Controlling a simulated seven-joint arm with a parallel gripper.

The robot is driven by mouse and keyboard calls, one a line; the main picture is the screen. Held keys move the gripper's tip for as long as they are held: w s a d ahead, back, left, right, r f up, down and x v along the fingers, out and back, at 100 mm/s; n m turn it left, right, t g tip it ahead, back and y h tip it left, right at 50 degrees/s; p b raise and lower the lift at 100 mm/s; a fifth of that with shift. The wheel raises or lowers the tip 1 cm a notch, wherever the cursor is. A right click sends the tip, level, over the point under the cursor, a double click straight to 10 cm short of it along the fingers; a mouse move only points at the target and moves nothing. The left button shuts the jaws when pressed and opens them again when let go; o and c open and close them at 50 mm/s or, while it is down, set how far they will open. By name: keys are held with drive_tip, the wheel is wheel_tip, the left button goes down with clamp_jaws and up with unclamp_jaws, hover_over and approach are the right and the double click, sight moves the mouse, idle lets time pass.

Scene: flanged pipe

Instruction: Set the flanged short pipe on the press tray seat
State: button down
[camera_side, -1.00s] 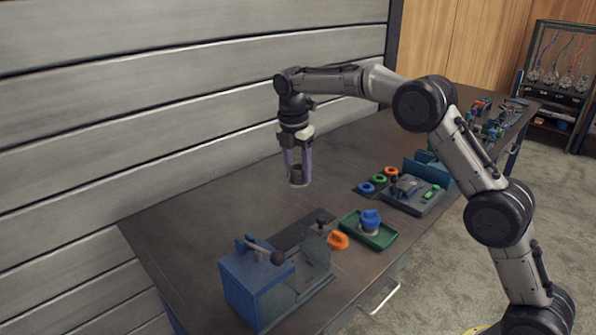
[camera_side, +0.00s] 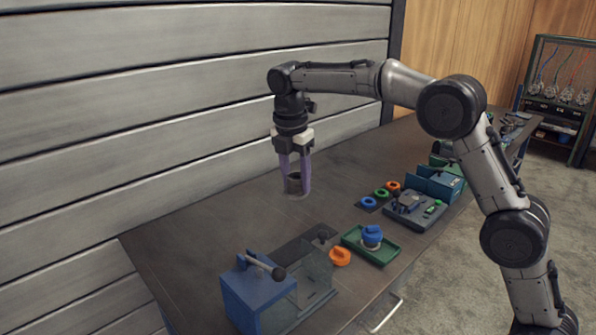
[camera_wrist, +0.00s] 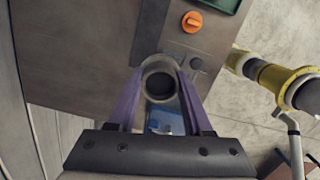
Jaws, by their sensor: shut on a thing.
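My gripper (camera_side: 297,191) points straight down over the bare middle of the table, its purple fingers shut on the flanged short pipe (camera_side: 294,184). The pipe is grey, small and upright; I cannot tell how far its lower end is from the table top. In the wrist view the pipe (camera_wrist: 157,65) shows as a round rim with a dark bore between the fingers (camera_wrist: 160,85). The press (camera_side: 258,297) is a blue block with a black-knobbed lever at the front of the table, apart from my gripper. Its tray seat is not clearly visible behind the clear panel.
A green tray (camera_side: 385,258) holds a blue-topped part (camera_side: 372,235). Farther back stand a grey fixture (camera_side: 410,210) and several coloured rings. The table left of my gripper is clear, up to the plank wall.

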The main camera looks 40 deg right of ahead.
drive_tip(key=s+a, duration=0.5)
drive_tip(key=s, duration=0.2)
wheel_tip(320, 180, down, 16)
drive_tip(key=shift+s+a+f, duration=0.15)
drive_tip(key=shift+f, duration=0.1)
idle(0.9)
drive_tip(key=shift+f, duration=1.1)
drive_tip(key=shift+f, duration=0.45)
idle(0.3)
unclamp_jaws()
idle(0.4)
wheel_tip(320, 180, up, 7)
idle(1.1)
